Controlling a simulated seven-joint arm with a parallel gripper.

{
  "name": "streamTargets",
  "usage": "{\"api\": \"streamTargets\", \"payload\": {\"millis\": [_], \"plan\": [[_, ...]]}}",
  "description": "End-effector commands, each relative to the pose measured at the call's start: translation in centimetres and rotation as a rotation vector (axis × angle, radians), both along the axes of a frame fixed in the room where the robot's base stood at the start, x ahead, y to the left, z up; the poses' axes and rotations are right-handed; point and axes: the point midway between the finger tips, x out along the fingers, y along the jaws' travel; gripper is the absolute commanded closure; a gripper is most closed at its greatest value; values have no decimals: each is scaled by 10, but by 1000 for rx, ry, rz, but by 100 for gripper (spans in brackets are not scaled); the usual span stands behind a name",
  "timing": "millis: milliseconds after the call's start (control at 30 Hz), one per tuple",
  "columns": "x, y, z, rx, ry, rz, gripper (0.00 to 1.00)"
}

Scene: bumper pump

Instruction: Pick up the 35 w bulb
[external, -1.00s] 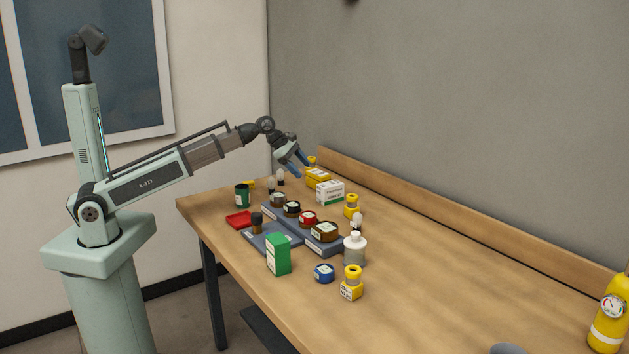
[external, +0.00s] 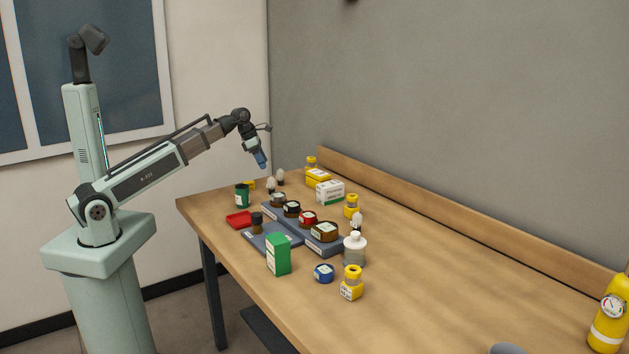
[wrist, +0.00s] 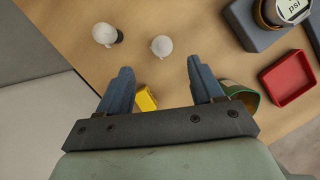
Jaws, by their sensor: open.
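Two white bulbs stand close together at the far left end of the table in the external view, one (external: 280,176) slightly behind the other (external: 271,186). In the wrist view, one bulb with a dark base (wrist: 104,34) is at upper left, and the other (wrist: 162,46) is ahead of the gap between my fingers. A third bulb (external: 357,219) stands farther right, behind the white bottle. No wattage marking is readable on any of them. My gripper (external: 262,163) is open and empty, pointing down above and just left of the two bulbs; its fingers also show in the wrist view (wrist: 160,67).
A green cup (external: 242,197), a small yellow object (external: 248,184) and a red tray (external: 239,220) are close by. Stepped grey-blue stands (external: 270,240) hold several jars. Yellow and white boxes (external: 330,192) are to the right. The table's right half is mostly clear.

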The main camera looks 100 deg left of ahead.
Motion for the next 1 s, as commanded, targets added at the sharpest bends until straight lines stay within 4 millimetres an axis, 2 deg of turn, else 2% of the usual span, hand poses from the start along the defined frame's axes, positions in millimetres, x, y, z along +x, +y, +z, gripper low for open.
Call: {"api": "streamTargets", "payload": {"millis": [100,300,667,1000], "plan": [[7,1,-17,-1,2,-1,34],[15,4,-38,0,0,-1,34],[20,4,-51,1,0,-2,34],[32,5,-85,1,0,-2,34]]}}
